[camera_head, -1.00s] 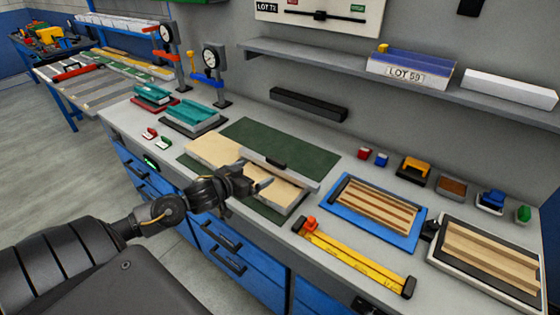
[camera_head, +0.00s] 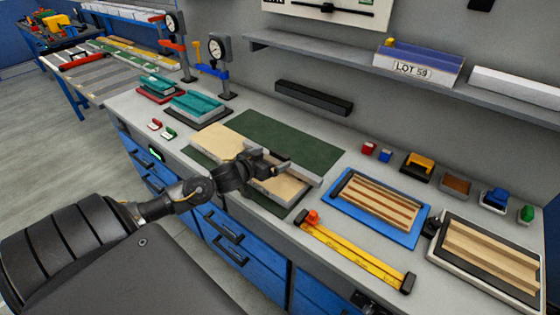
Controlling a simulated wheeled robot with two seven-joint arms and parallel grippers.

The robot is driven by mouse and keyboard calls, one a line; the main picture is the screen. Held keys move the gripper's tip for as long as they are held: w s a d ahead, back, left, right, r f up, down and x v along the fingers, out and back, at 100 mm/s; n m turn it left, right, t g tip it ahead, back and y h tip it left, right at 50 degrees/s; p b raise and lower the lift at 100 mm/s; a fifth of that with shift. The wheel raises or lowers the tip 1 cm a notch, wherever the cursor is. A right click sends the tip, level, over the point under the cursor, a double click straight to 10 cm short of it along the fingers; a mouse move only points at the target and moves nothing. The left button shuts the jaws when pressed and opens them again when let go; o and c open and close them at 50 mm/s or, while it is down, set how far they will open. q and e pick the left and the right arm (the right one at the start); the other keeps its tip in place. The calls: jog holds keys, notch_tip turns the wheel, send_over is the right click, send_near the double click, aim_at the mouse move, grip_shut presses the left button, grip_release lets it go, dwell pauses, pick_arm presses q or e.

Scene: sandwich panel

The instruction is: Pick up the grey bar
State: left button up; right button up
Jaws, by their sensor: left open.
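The grey bar (camera_head: 308,178) is long and thin and lies along the back edge of a pale panel. My left gripper (camera_head: 281,166) is open, with its fingers at the middle of the bar, where the bar's dark handle was seen earlier. The gripper covers the handle and part of the bar, so I cannot tell whether the fingers touch it. The pale sandwich panel (camera_head: 221,141) lies under the gripper on a green mat (camera_head: 290,138). My right gripper is not in view.
A blue tray (camera_head: 338,200) with striped wood stands right of the mat. A yellow ruler (camera_head: 355,254) with an orange knob lies in front of it. Teal fixtures (camera_head: 196,104) and gauges (camera_head: 219,47) stand at the left. A shelf (camera_head: 350,66) runs above the back.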

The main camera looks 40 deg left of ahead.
aim_at(280, 152)
pick_arm(q)
jog(key=x, duration=0.2)
jog(key=p+x, duration=0.1)
jog(key=x, duration=0.1)
jog(key=shift+d+r, duration=0.1)
jog(key=shift+r, duration=0.15)
jog(key=shift+w+f, duration=0.2)
jog(key=shift+w, duration=0.25)
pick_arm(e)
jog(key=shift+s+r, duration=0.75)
pick_arm(q)
jog(key=shift+s, duration=0.1)
jog(key=shift+c, duration=0.9)
jog(key=c, duration=1.4)
jog(key=shift+r, duration=0.15)
jog(key=shift+c, duration=0.9)
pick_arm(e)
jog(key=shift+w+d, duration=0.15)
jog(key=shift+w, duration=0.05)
